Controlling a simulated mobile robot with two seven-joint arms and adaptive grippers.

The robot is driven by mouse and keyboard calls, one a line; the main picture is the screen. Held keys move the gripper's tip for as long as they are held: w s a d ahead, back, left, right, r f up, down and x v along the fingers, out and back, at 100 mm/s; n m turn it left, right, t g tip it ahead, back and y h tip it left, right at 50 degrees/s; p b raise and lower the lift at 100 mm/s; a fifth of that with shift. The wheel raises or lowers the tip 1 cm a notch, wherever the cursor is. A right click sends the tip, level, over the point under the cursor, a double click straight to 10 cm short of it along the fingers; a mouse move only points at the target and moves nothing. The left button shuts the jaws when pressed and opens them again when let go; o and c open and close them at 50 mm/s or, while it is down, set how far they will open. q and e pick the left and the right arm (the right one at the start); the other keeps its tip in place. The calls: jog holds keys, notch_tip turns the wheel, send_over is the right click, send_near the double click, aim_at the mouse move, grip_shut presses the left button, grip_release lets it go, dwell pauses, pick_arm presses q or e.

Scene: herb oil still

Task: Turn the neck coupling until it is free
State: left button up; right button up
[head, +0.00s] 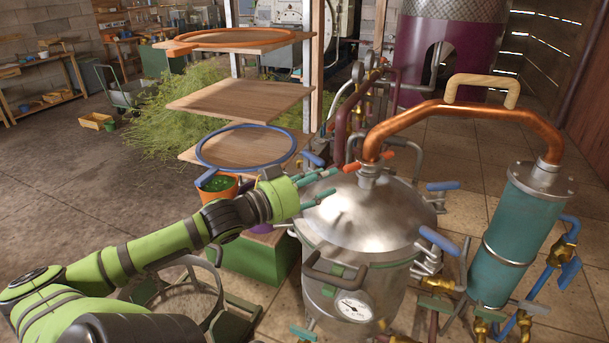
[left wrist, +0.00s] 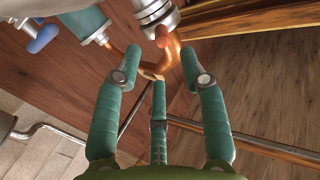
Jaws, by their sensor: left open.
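The neck coupling (head: 369,171) is a small silver collar at the top of the still's domed steel lid (head: 350,222), under the copper swan-neck pipe (head: 455,108). Orange-red lugs (head: 352,167) stick out beside it. In the left wrist view, silver rings that look like the coupling (left wrist: 154,12) show at the top edge, with an orange lug below. My left gripper (head: 325,184) is left of the coupling, above the lid's left side. Its teal fingers are apart and empty in the left wrist view (left wrist: 160,75). My right gripper is not in view.
A teal condenser (head: 505,245) with blue-handled valves stands right of the still. Wooden shelves (head: 240,95) with a blue hoop stand behind my left arm. A lid handle (head: 335,272) and pressure gauge (head: 353,308) are on the still's front.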

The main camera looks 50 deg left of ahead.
pick_arm(q)
jog(key=shift+s+a, duration=0.15)
jog(key=shift+s, duration=0.9)
jog(key=shift+s+a, duration=0.1)
jog(key=shift+s, duration=0.9)
